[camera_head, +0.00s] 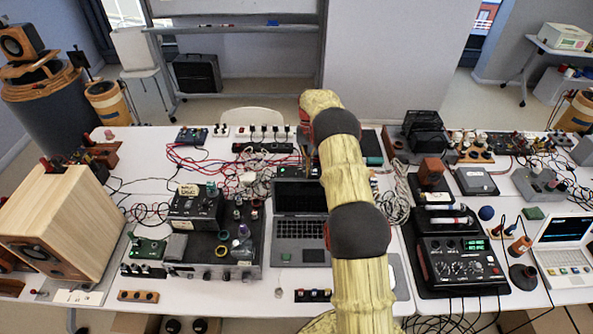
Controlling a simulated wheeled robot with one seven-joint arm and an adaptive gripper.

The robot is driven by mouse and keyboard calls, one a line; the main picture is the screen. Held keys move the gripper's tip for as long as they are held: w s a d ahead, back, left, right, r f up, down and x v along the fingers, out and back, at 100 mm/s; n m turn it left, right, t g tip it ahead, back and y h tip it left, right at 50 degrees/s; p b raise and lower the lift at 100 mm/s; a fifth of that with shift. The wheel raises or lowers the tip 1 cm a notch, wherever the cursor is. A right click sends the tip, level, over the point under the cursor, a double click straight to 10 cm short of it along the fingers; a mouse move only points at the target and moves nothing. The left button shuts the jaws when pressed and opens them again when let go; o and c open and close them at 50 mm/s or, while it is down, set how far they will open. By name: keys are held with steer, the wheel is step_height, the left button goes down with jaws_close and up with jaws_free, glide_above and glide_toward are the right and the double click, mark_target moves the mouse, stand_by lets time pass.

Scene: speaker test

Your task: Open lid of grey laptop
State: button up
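A grey laptop (299,243) stands on the white table in the middle, left of my arm. Its lid (299,196) is raised, with a dark screen facing me and the keyboard showing. My arm covers its right side. Another flat grey thing (401,279) shows only as a rounded edge right of my arm; I cannot tell whether it is a closed laptop. My arm reaches forward over the table and bends down beyond the laptop. My gripper (307,148) is around the arm's far end, mostly hidden, and its fingers cannot be made out.
A black box with knobs (195,255) and a wooden speaker (58,222) stand to the left. A black mixer-like device (460,258) and a white laptop with its screen up (564,240) stand to the right. Red cables (205,160) and other cables clutter the table behind.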

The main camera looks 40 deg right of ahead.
mark_target(316, 178)
steer(key=shift+o, duration=0.7)
steer(key=shift+s+d+f, duration=0.25)
steer(key=shift+d+f, duration=0.25)
steer(key=shift+d, duration=0.25)
steer(key=o, duration=0.3)
steer(key=shift+s+d+r, duration=0.2)
steer(key=shift+s, duration=0.35)
steer(key=shift+s+d+r, duration=0.15)
steer(key=shift+s+d, duration=0.05)
steer(key=shift+s, duration=0.3)
steer(key=shift+o, duration=1)
steer(key=shift+w+d+f, duration=0.15)
steer(key=shift+w+d, duration=0.05)
steer(key=shift+w, duration=0.05)
steer(key=shift+o, duration=1.2)
steer(key=shift+s, duration=0.1)
steer(key=o, duration=0.8)
steer(key=shift+c, duration=0.2)
steer(key=shift+w+a+r, duration=0.15)
steer(key=shift+w+r, duration=0.05)
steer(key=shift+w, duration=0.05)
steer(key=shift+r, duration=0.1)
